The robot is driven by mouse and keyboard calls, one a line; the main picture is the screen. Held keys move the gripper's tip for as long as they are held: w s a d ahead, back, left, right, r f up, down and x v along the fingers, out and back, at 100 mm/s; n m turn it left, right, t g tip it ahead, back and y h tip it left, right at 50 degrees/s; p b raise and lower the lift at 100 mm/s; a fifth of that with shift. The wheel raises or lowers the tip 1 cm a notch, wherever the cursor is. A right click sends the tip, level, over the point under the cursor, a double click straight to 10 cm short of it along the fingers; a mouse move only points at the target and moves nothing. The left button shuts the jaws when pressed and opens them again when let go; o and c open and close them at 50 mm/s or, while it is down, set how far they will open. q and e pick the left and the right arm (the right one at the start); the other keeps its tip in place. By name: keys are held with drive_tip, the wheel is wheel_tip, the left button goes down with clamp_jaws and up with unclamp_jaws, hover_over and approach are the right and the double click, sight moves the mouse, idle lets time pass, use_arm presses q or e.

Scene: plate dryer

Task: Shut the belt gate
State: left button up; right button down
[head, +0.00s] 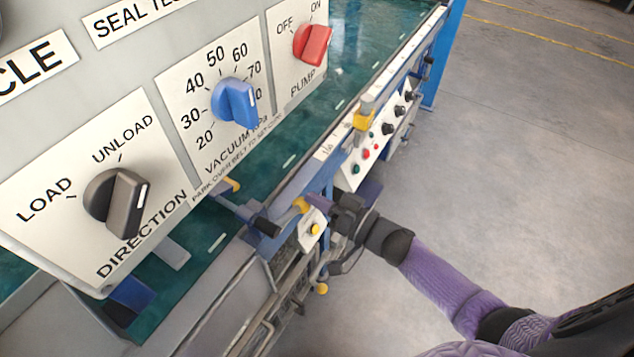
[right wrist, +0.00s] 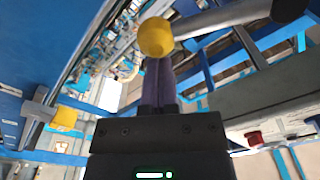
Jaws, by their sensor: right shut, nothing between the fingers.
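A green belt (head: 205,245) runs from lower left to upper right below the control panel. A blue bar with a dark grip (head: 264,227) and a yellow knob (head: 301,205) lie at the belt's near edge; I cannot tell for sure which part is the belt gate. My right gripper (head: 314,202) is shut and empty, its purple fingertips close beside the yellow knob. In the right wrist view the yellow knob (right wrist: 155,37) is in front of the shut fingertips (right wrist: 158,62); contact is unclear. My left gripper is not in view.
The grey control panel with a black direction knob (head: 118,197), blue vacuum knob (head: 236,102) and red pump knob (head: 313,43) covers the upper left. A small button panel (head: 372,150) hangs on the belt's side rail. Open concrete floor (head: 530,160) is on the right.

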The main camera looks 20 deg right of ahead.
use_arm(q)
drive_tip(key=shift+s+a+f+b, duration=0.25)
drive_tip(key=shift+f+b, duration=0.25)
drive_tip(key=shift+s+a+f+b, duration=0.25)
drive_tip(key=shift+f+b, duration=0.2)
drive_tip(key=shift+b, duration=0.05)
use_arm(e)
drive_tip(key=s+a+f+m, duration=0.4)
drive_tip(key=a+f+m, duration=0.2)
drive_tip(key=m, duration=0.7)
drive_tip(key=shift+s+f, duration=0.3)
drive_tip(key=shift+f, duration=0.65)
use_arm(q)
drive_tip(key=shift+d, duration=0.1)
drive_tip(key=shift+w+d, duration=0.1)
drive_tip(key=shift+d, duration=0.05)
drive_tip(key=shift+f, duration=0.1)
